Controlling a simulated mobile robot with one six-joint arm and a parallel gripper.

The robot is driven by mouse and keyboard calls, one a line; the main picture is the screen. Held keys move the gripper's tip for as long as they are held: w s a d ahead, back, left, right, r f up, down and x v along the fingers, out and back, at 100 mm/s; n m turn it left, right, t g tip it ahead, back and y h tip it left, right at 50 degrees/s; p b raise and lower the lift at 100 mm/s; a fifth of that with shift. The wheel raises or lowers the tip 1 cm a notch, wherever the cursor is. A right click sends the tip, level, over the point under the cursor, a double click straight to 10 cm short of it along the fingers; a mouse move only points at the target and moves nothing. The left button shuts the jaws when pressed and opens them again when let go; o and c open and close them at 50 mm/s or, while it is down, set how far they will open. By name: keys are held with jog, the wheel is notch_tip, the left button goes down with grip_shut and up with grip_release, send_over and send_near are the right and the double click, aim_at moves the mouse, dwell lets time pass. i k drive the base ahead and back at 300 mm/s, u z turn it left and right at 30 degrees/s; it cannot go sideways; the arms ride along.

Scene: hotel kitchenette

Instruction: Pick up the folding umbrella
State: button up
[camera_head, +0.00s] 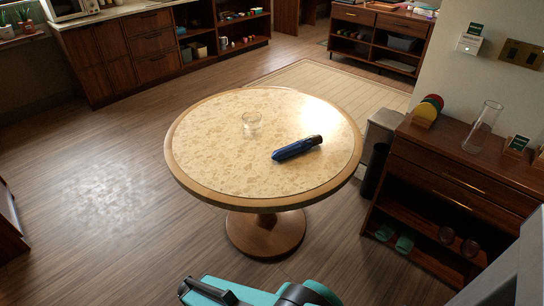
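The folding umbrella (295,149) is dark blue with a brown handle end. It lies folded on the round table (200,167), right of the middle, with its handle pointing up and to the right. Nothing touches it. Part of my teal arm shows at the bottom edge, below the table and apart from it. I cannot make out my gripper's fingertips in this view.
A wooden cabinet (455,175) with a glass cylinder (482,127) is at the right. A grey bin (380,133) stands between table and cabinet. The floor (95,205) at left is clear.

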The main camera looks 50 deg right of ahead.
aim_at(298, 147)
jog(key=z, duration=0.2)
jog(key=k, duration=0.15)
jog(key=u, duration=1.55)
jog(key=k, duration=1.3)
jog(key=z, duration=0.25)
jog(key=i, duration=1.85)
jog(key=u, duration=0.3)
